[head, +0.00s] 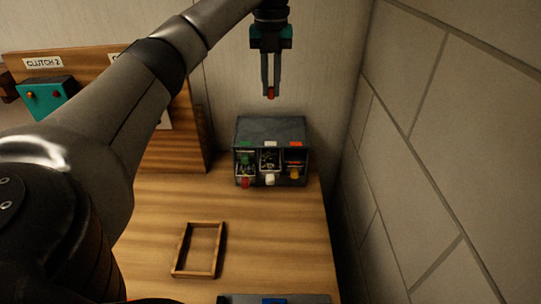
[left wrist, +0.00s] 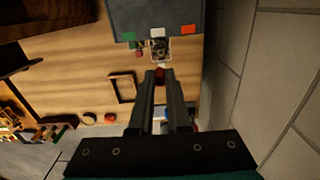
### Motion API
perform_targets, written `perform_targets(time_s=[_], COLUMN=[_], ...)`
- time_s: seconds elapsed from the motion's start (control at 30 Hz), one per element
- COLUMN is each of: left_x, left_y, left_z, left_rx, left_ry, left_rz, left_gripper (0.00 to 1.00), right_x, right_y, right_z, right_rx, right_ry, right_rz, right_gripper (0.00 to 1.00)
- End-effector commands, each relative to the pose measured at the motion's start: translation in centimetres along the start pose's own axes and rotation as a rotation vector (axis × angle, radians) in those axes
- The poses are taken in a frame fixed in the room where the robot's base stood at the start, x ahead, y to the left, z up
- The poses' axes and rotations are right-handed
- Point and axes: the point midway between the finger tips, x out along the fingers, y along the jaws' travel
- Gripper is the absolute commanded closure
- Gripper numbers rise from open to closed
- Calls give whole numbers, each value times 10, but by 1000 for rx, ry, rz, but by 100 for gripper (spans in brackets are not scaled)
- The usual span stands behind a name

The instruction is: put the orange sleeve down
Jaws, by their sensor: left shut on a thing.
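My left gripper (head: 271,88) hangs high, fingers down, above and behind the grey organizer box (head: 270,130). It is shut on a small red-orange piece at its fingertips, which I take to be the orange sleeve (head: 271,93). In the left wrist view the sleeve (left wrist: 160,72) shows as a small reddish spot between the finger ends. The fingers hide most of it. It is in the air, clear of the table (head: 150,220). My right gripper is not in view.
The organizer has three compartments under green, white and orange labels, with small parts inside. An empty wooden frame (head: 179,250) lies on the table. A teal box (head: 48,96) is at a board marked CLUTCH 2. A block wall (head: 440,150) stands close on the right.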

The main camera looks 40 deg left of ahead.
Motion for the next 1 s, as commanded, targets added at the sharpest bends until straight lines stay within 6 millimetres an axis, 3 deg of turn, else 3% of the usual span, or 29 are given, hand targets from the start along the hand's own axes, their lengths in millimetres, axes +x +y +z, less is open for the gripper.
perform_targets(time_s=[0.17, 0.6, 1.0], left_x=[27, 137, 177], left_y=[2, 2, 2], left_z=[0, 0, 0], left_rx=[-25, -22, -21], left_ry=[4, 4, 3], left_rz=[4, 4, 3], left_gripper=[100, 100, 100], right_x=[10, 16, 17], right_y=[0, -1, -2], right_z=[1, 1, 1], right_rx=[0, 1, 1], right_ry=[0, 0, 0], right_rz=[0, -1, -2], right_gripper=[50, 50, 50])
